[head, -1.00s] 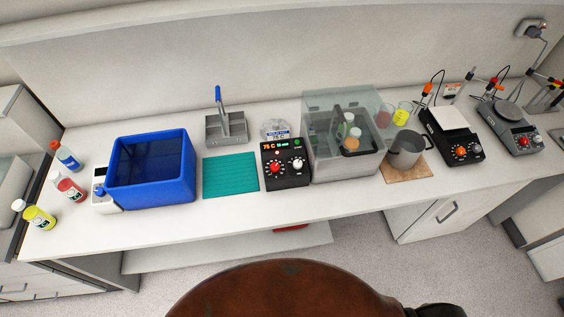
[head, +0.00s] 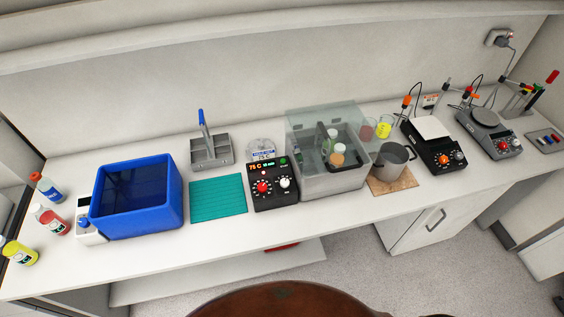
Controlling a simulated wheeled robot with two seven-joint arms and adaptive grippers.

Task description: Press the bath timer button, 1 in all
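A red knob (head: 262,187) and a white knob (head: 285,183) are below. I cannot read the labels. The bath holds bottles in a dark carrier and has a raised clear lid (head: 320,117). Neither of my grippers is in view.
Left of the box are a teal mat (head: 218,198), a blue tub (head: 150,225) and several bottles. A metal pot (head: 390,160) stands right of the bath. A grey handled caddy (head: 210,150) is behind the mat. A brown rounded surface (head: 285,302) is at the bottom edge.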

